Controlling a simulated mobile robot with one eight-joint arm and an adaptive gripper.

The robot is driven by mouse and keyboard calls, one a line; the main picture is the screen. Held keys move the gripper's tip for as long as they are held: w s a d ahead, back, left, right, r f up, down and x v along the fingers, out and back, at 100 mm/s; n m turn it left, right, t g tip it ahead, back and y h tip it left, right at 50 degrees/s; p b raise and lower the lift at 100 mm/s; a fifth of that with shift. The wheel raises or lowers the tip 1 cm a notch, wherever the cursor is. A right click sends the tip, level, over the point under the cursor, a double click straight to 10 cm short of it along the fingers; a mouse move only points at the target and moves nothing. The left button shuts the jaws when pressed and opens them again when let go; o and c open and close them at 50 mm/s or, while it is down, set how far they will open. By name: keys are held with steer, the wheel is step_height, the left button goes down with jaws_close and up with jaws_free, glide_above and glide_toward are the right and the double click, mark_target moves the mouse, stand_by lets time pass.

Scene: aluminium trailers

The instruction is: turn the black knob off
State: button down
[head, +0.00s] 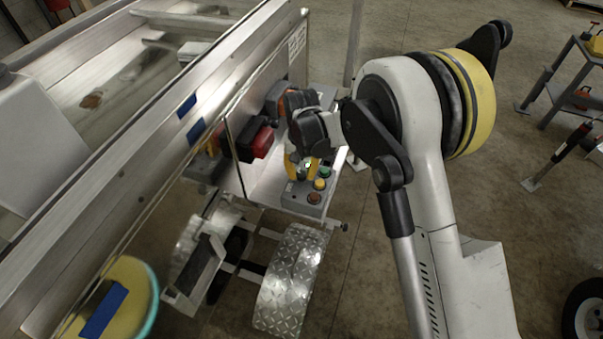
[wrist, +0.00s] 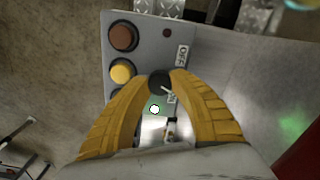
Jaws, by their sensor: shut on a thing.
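The black knob (wrist: 159,81) sits on a grey control panel (wrist: 150,54), between the two yellow fingertips of my gripper (wrist: 160,84). The fingertips are shut on its sides. A short white mark on the knob points to the lower right, away from the OFF label (wrist: 183,55). A second label below is partly covered. A green lamp glows bright (wrist: 155,109) between the fingers. In the head view, my gripper (head: 303,165) is over the panel (head: 301,197) and hides the knob.
Brown (wrist: 123,37) and yellow (wrist: 122,71) buttons lie close left of the fingers; a green button (head: 325,172) shows in the head view. A dark red lamp (wrist: 166,33) is unlit. The metal trailer wall (head: 225,125) and a red-and-black device (head: 258,138) stand left of the gripper.

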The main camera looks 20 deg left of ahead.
mark_target(302, 174)
steer(key=n, duration=1.4)
stand_by(0.5)
steer(key=c, duration=1.1)
jaws_free()
steer(key=shift+o, duration=0.2)
steer(key=shift+r, duration=0.1)
step_height(302, 174, up, 12)
